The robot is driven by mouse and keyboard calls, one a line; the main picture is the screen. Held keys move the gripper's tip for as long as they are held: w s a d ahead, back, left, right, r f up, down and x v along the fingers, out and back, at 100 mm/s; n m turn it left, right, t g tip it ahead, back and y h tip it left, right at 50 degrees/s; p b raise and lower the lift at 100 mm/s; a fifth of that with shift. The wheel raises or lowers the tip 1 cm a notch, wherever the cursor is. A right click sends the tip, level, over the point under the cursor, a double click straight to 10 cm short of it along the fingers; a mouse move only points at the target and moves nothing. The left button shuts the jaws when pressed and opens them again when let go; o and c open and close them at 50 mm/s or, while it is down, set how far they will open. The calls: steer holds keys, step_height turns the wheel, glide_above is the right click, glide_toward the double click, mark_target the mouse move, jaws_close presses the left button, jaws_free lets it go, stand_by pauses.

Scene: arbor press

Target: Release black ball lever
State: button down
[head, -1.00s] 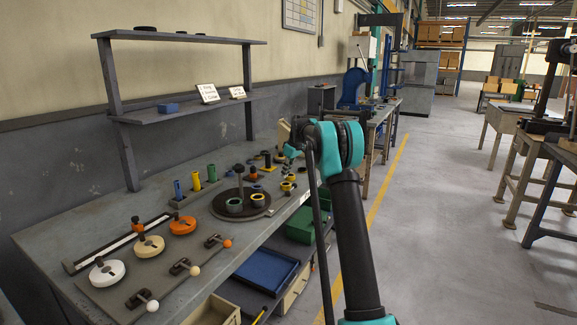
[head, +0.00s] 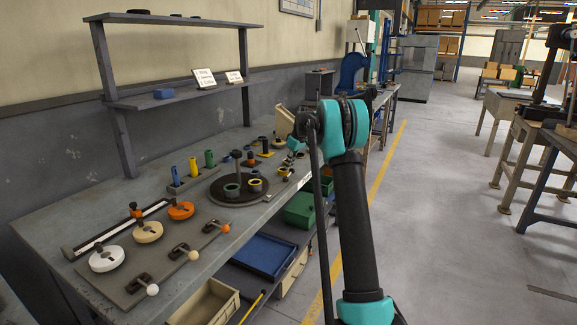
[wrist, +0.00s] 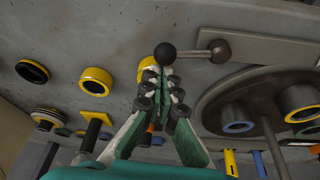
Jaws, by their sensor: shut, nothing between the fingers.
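The black ball (wrist: 165,54) of the lever shows in the wrist view, at the left end of a short metal rod. The rod runs right to a round metal pivot (wrist: 221,50) on a grey plate. My gripper (wrist: 165,82) is shut and empty, its fingertips just below the ball in the picture. I cannot tell whether they touch it. A yellow ring partly shows behind the fingertips. In the head view, my gripper (head: 296,145) is small at the bench's front edge, partly behind my arm, and I cannot make out the black ball there.
A round dark turntable (head: 215,198) with ringed cups and a post stands left of my gripper. Yellow and black rings (wrist: 96,80) lie on the other side. White-, cream- and orange-ball levers (head: 193,255) sit at the bench front. The aisle floor at right is clear.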

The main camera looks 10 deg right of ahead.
steer(key=shift+s+d+m, duration=0.15)
steer(key=shift+d+m, duration=0.2)
steer(key=shift+m, duration=0.25)
steer(key=shift+s+d+m+t+h, duration=0.4)
steer(key=shift+d+m+h, duration=0.15)
steer(key=shift+m, duration=0.55)
steer(key=m, duration=0.2)
steer(key=s+d+m+h, duration=0.1)
steer(key=shift+s+d+m, duration=0.2)
steer(key=shift+s+m, duration=0.1)
steer(key=shift+m, duration=0.1)
steer(key=m, duration=0.1)
steer(key=s+m+h, duration=0.1)
steer(key=shift+s+d+m, duration=0.2)
steer(key=shift+d+m, duration=0.1)
steer(key=shift+d, duration=0.05)
steer(key=s+m, duration=0.1)
steer(key=s+m+h, duration=0.1)
steer(key=m, duration=0.1)
steer(key=shift+s+d, duration=0.15)
steer(key=shift+d, duration=0.05)
steer(key=shift+s, duration=0.1)
